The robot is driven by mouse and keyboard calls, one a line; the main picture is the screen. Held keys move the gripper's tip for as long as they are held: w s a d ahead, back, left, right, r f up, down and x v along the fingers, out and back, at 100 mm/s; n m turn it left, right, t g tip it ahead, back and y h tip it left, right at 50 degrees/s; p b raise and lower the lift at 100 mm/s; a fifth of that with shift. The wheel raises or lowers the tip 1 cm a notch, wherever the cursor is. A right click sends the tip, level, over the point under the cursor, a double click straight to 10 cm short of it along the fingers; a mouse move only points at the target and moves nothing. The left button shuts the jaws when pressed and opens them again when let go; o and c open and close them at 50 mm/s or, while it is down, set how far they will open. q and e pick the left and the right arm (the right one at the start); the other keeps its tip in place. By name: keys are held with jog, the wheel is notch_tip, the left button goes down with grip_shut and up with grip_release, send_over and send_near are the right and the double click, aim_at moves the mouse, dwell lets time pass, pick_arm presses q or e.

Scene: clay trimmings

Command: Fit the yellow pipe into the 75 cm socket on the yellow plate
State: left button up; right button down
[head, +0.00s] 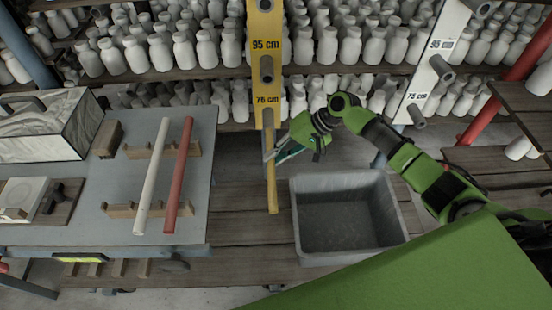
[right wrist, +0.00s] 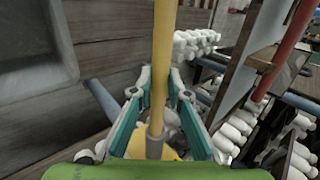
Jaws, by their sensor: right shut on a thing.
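The yellow pipe (head: 271,185) hangs in front of the yellow plate (head: 267,20), its far end over the place just below the 75 cm label. My right gripper (head: 272,152) is shut on the pipe's middle part. In the right wrist view the fingers (right wrist: 157,90) flank the pipe (right wrist: 165,40). There the pipe's far end meets a grey socket (right wrist: 154,146), in line with it, with a bit of yellow plate behind. I cannot tell how deep the end sits inside, if at all. The 95 cm socket (head: 267,70) above is empty. My left gripper is out of view.
A grey bin (head: 398,215) stands right of the pipe. A grey table (head: 90,225) at left holds a white pipe (head: 151,175) and a red pipe (head: 179,175) on wooden rests. A white plate (head: 425,75) with sockets stands right. Shelves of white bottles fill the back.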

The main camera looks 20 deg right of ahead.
jog(key=shift+w+d+b, duration=0.2)
jog(key=shift+w+b, duration=0.35)
jog(key=shift+w, duration=0.3)
jog(key=shift+w+d, duration=0.1)
jog(key=shift+w, duration=0.25)
jog(key=shift+w+d+b, duration=0.2)
jog(key=shift+w+b, duration=0.5)
jog(key=shift+b, duration=0.1)
jog(key=c, duration=1.9)
grip_release()
jog(key=shift+s, duration=0.1)
jog(key=v, duration=1.2)
